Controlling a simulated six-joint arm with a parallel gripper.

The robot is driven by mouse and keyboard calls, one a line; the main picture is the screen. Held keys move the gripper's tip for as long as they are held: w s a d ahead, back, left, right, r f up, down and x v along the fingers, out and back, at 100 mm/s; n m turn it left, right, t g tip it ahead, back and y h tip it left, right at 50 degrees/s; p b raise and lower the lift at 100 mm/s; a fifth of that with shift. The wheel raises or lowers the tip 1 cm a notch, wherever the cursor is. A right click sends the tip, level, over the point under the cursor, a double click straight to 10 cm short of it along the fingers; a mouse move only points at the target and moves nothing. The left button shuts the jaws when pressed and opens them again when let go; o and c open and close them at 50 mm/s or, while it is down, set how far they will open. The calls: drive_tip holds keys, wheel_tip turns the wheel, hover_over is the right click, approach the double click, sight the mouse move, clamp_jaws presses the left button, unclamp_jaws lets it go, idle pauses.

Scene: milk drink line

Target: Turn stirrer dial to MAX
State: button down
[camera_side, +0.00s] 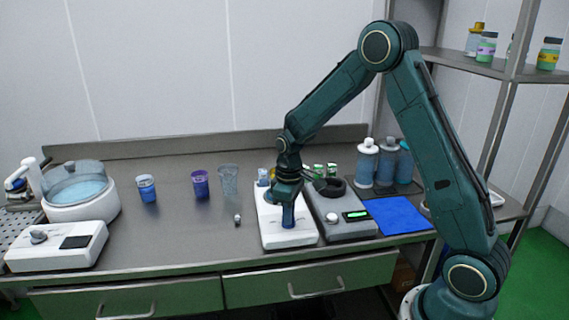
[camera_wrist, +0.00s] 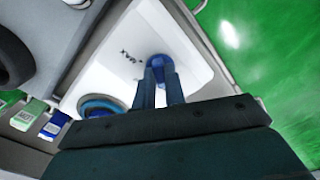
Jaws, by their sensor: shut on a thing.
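The white stirrer (camera_side: 272,226) stands near the front edge of the steel bench, and its white top (camera_wrist: 150,35) fills the middle of the wrist view. Its blue dial (camera_wrist: 160,62) sits on that top, with a small MAX mark printed to its left in the wrist view. My gripper (camera_side: 288,221) points down over the front of the stirrer. In the wrist view its two fingers (camera_wrist: 160,82) are shut on the dial, one on each side. The fingers hide part of the dial, and I cannot tell its exact pointer setting.
A grey device (camera_side: 340,222) with a green display stands close on the stirrer's right. A round blue-rimmed vessel (camera_wrist: 100,106) is close to my fingers in the wrist view. Cups (camera_side: 200,184) stand to the left. A blue mat (camera_side: 398,216) lies to the right.

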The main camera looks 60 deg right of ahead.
drive_tip(key=shift+m, duration=0.5)
drive_tip(key=m, duration=1.1)
drive_tip(key=shift+w+m, duration=0.1)
drive_tip(key=shift+m, duration=0.2)
drive_tip(key=m, duration=0.5)
drive_tip(key=shift+m, duration=0.3)
drive_tip(key=m, duration=0.5)
drive_tip(key=shift+m, duration=0.4)
drive_tip(key=c, duration=1.5)
unclamp_jaws()
drive_tip(key=shift+o, duration=0.2)
drive_tip(key=shift+r, duration=0.1)
